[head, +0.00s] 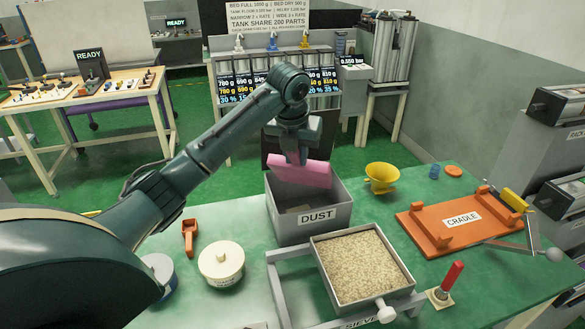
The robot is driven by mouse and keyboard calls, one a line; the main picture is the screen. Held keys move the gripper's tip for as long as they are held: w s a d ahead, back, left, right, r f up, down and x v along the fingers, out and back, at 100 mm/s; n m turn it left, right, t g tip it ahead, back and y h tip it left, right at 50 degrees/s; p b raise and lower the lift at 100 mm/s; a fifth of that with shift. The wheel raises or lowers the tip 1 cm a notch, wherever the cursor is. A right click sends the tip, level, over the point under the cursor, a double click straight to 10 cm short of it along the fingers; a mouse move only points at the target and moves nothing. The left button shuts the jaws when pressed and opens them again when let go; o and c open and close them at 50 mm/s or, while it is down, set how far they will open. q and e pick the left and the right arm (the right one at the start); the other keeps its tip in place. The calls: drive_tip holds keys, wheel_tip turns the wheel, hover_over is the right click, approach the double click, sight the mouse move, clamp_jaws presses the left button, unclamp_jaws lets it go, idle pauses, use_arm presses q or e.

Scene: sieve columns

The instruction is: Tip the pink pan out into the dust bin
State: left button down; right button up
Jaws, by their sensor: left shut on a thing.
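The pink pan (305,174) is in my left gripper (297,158), which comes down on it from above and is shut on it. The pan is held over the back part of the grey dust bin (310,230), marked DUST, and looks tilted. Some of the bin's floor shows, but the pan hides its back rim in part. I cannot tell what, if anything, is in the pan. My right gripper is not in view.
A sieve tray (402,281) full of pale grains stands in front of the bin. A yellow funnel (381,177) and an orange cradle (415,215) are to the right.

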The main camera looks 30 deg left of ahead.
use_arm(q)
drive_tip(key=shift+w+a+r+g+h, duration=0.3)
drive_tip(key=shift+w+r+g, duration=0.45)
drive_tip(key=shift+w, duration=0.15)
drive_tip(key=shift+w+a+r+g+h, duration=0.2)
drive_tip(key=shift+w+a+r+g, duration=0.1)
drive_tip(key=shift+w+r+g, duration=0.5)
drive_tip(key=shift+f, duration=0.1)
idle(0.9)
